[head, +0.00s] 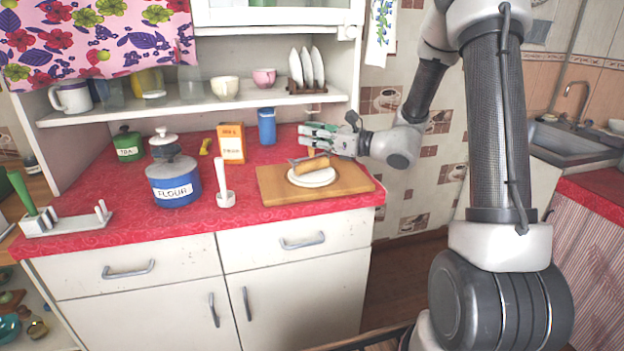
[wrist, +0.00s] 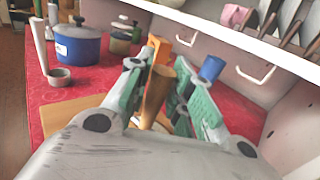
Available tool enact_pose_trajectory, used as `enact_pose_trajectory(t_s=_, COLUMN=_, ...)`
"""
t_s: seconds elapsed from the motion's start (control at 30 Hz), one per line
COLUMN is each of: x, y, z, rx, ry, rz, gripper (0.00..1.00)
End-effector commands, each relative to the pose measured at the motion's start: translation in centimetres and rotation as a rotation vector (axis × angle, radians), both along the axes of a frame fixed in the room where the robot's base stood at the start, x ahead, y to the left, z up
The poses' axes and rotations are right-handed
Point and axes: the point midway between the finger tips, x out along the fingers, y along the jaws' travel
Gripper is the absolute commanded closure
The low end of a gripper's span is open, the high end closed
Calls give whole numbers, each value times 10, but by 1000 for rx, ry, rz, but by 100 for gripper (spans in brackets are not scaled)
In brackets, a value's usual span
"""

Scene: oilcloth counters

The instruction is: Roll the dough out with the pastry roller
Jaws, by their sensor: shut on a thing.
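The dough (head: 312,178) is a flat white round on a wooden board (head: 272,192) on the red counter. The pastry roller (head: 316,163), a tan wooden piece with a grey metal part, shows over the dough in the head view. I cannot tell whether it touches the dough. My gripper (head: 312,133) has green fingers and reaches in from the right, just behind and above the board. In the wrist view my gripper (wrist: 166,92) is shut on the roller's wooden handle (wrist: 156,94).
A blue cup (head: 267,126) and an orange box (head: 232,143) stand behind the board. A white mortar with pestle (head: 226,198) and a blue flour pot (head: 174,184) stand left. A shelf (head: 200,106) with cups and plates overhangs the counter's back.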

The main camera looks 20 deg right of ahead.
Motion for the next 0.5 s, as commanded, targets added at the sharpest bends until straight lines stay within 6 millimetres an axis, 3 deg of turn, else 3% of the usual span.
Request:
enact_pose_trajectory(t_s=0.3, x=37, y=9, z=2, rx=-2, ry=1, rz=-1, gripper=100)
enact_pose_trajectory(t_s=0.5, x=34, y=8, z=2, rx=-1, ry=1, rz=-2, gripper=100)
